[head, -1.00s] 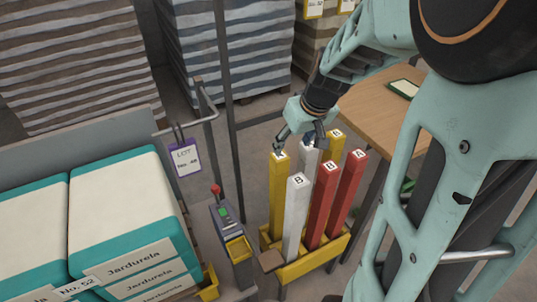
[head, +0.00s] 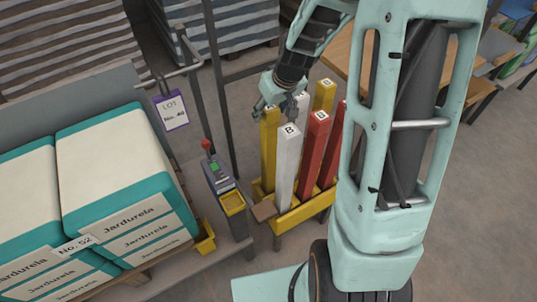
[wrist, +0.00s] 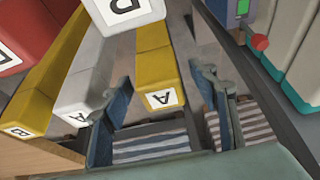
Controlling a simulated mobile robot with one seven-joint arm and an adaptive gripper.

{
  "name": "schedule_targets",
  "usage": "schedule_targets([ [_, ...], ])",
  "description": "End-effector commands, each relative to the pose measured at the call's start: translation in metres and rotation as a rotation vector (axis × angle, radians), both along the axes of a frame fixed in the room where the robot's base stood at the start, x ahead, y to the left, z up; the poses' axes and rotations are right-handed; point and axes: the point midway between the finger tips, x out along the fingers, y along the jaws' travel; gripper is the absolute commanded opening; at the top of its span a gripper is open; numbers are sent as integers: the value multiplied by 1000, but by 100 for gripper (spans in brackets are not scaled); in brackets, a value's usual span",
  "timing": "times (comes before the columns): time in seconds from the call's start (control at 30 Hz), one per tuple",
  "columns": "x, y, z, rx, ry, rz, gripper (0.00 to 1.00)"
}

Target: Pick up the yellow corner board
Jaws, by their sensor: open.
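Two yellow corner boards stand upright in a yellow rack (head: 291,220). The left one, marked A in the wrist view, (head: 269,150) is under my gripper (head: 279,104); the other, marked B, (head: 325,95) stands further back right. In the wrist view my gripper (wrist: 163,88) is open, with one finger on each side of the A board (wrist: 158,70). The board's top end lies between the fingers, with gaps showing. The B board (wrist: 38,90) is to the left there. In the head view the fingers partly hide the A board's top.
A white board marked B (head: 287,165), another white board (wrist: 85,85) and red boards (head: 313,155) stand close by in the rack. A control box (head: 222,185) with a red knob and stacked sacks (head: 120,165) are to the left. A wooden table (head: 350,50) stands behind.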

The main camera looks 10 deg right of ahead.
Motion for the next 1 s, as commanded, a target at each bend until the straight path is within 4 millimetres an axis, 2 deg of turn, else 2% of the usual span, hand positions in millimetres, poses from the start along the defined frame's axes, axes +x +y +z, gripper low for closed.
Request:
schedule_targets([
  [0.27,2,0,-3,0,-2,0,54],
  [0.77,2,0,-2,-1,-1,0,0],
  [1.0,2,0,-2,0,-2,0,0],
])
